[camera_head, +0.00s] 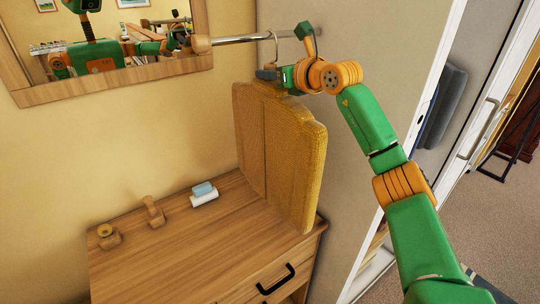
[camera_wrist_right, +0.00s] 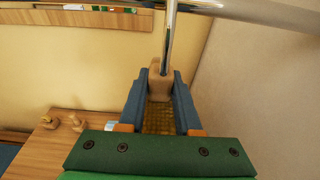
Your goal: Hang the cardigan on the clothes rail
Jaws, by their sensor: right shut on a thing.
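The mustard-yellow cardigan (camera_head: 280,150) hangs from a hanger above the right end of the wooden dresser. My right gripper (camera_head: 272,75) is shut on the hanger's wooden neck (camera_wrist_right: 160,83), between its two blue-grey fingers (camera_wrist_right: 158,100). The hanger's metal hook (camera_head: 275,46) rises to the clothes rail (camera_head: 238,39). In the right wrist view the hook's stem (camera_wrist_right: 170,40) reaches the rail (camera_wrist_right: 230,9). I cannot tell whether the hook bears on the rail. Part of the cardigan shows below the fingers (camera_wrist_right: 158,120). My left gripper is not directly in view.
The dresser top (camera_head: 170,240) holds a light-blue and white item (camera_head: 203,194) and two small wooden pieces (camera_head: 153,211). A wood-framed mirror (camera_head: 110,83) with my reflection is on the left wall. A pale panel (camera_head: 375,50) stands close behind the cardigan.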

